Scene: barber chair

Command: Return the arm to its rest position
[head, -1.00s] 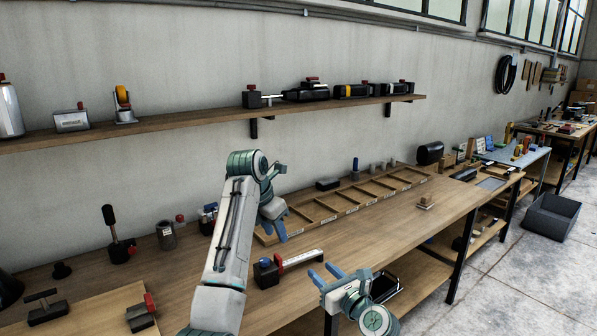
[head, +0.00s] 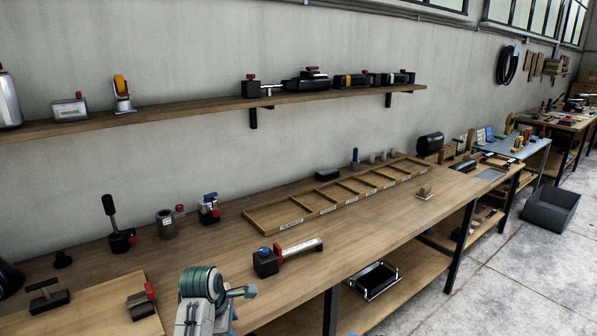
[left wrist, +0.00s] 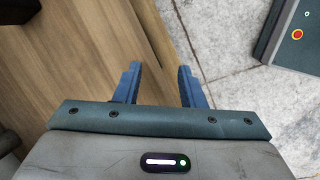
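My left arm shows at the bottom of the head view, folded low in front of the workbench (head: 365,235). My left gripper (left wrist: 158,85) shows in the left wrist view with its two blue fingers apart and nothing between them. It points down past the wooden bench edge toward the concrete floor. In the head view the left gripper's fingers cannot be made out. My right gripper is out of the head view.
On the bench are a labelled wooden divided tray (head: 262,229), a black tool with a red-and-silver bar (head: 266,262) and a small wooden block (head: 425,192). A wall shelf (head: 190,109) holds several tools. A wire-framed tray (head: 374,280) sits on the lower shelf.

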